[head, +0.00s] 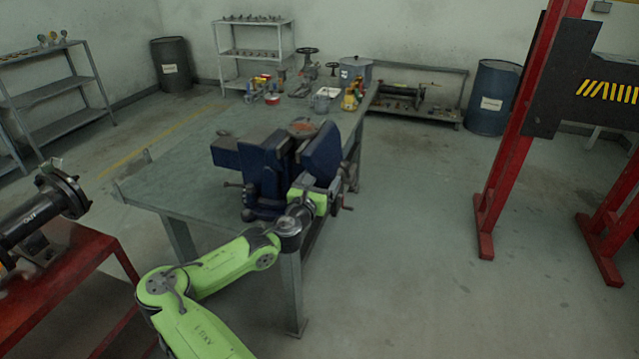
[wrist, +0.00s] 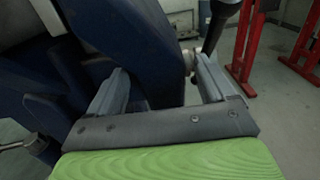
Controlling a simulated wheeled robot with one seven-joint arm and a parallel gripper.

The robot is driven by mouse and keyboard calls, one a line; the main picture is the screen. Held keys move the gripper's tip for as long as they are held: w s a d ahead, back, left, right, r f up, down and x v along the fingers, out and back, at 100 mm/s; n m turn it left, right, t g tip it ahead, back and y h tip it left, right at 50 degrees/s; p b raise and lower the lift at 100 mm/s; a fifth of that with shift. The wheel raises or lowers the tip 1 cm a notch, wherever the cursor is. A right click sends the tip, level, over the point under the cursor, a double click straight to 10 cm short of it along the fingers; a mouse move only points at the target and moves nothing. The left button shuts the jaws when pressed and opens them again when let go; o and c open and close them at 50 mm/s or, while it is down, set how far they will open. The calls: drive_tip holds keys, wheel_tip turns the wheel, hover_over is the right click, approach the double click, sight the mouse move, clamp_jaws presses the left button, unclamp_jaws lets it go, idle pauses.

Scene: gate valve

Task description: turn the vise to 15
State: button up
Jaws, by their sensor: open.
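The vise (head: 265,165) is a dark blue bench vise on the front right corner of the workbench (head: 165,185). Its jaws stand apart, and a dark handle end (head: 347,208) shows low on its right side. My gripper (head: 325,187) is at the vise's front right side, partly hidden by my own wrist. In the wrist view my gripper (wrist: 160,90) is open, with its two grey fingers apart. The blue vise body (wrist: 130,45) lies close behind and left of the fingers. A dark bar (wrist: 218,28) rises beyond the right finger. I cannot tell whether the fingers touch anything. No scale is readable.
Tools, a pot (head: 356,68) and small parts stand at the bench's far end. A red table (head: 70,280) with a pipe is at the left. A red lift post (head: 515,130) stands at the right. The floor right of the bench is clear.

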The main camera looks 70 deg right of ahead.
sight(330, 172)
drive_tip(key=c, duration=1.5)
drive_tip(key=shift+s+d+r+p, duration=0.1)
drive_tip(key=shift+d+r+p, duration=0.1)
drive_tip(key=shift+p, duration=0.1)
drive_tip(key=d+n+t+p, duration=0.2)
drive_tip(key=d+t, duration=0.1)
drive_tip(key=s+d+t+y+p, duration=0.1)
drive_tip(key=shift+d+n+t, duration=0.15)
drive_tip(key=shift+n+t, duration=0.15)
drive_tip(key=shift+n, duration=0.1)
drive_tip(key=shift+w+d+f+n+t, duration=0.15)
drive_tip(key=shift+d+n+t, duration=0.05)
drive_tip(key=shift+n+t, duration=0.1)
drive_tip(key=o, duration=1.5)
drive_tip(key=shift+a, duration=0.1)
